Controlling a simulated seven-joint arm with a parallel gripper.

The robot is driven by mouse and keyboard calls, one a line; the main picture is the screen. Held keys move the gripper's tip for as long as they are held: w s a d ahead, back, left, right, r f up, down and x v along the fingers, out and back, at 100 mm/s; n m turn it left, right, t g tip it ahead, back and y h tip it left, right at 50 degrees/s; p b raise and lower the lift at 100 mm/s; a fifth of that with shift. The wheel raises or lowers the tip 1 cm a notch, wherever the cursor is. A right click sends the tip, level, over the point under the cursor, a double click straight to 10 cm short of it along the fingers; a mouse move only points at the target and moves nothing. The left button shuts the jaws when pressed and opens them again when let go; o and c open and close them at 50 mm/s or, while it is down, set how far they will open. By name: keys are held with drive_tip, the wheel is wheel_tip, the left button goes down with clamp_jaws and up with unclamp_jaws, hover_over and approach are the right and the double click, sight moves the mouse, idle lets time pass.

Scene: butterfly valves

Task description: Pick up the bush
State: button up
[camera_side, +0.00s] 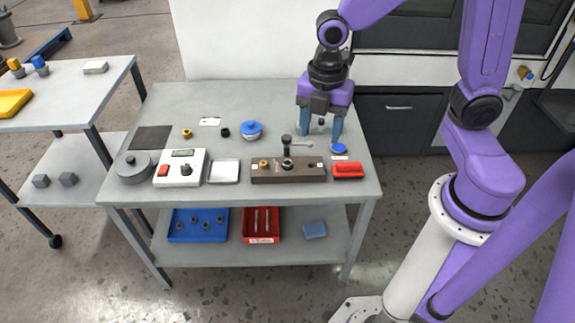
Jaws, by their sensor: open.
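My gripper (320,128) points down over the back right of the grey table, its two blue fingers open and apart. A small dark piece (321,122) shows between the fingers; I cannot tell whether it is a bush or whether the fingers touch it. A small brass-coloured ring (187,133), which looks like a bush, lies at the left middle of the table, well away from my gripper. A small black ring-like part (225,132) lies to its right. Which of these is the bush is not clear from this view.
A brown fixture block (288,170) with a lever stands in front of my gripper. A blue round cap (339,149) and a red piece (348,171) are near it. A blue-topped round part (251,130) is to the left. The table's back (225,98) is mostly clear.

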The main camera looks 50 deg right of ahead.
drive_tip(key=w+d+f+n, duration=0.35)
drive_tip(key=w+n, duration=0.25)
drive_tip(key=w, duration=0.3)
drive_tip(key=n, duration=0.6)
hover_over(287, 165)
wheel_tip(287, 165, down, 7)
drive_tip(key=shift+n, duration=0.3)
drive_tip(key=f, duration=1.2)
drive_tip(key=shift+w+d+f, duration=0.15)
drive_tip(key=shift+w+d, duration=0.25)
drive_tip(key=shift+d+f, duration=0.15)
drive_tip(key=shift+f, duration=1.15)
drive_tip(key=shift+d+f, duration=0.1)
drive_tip(key=shift+f, duration=1.2)
drive_tip(key=c, duration=1)
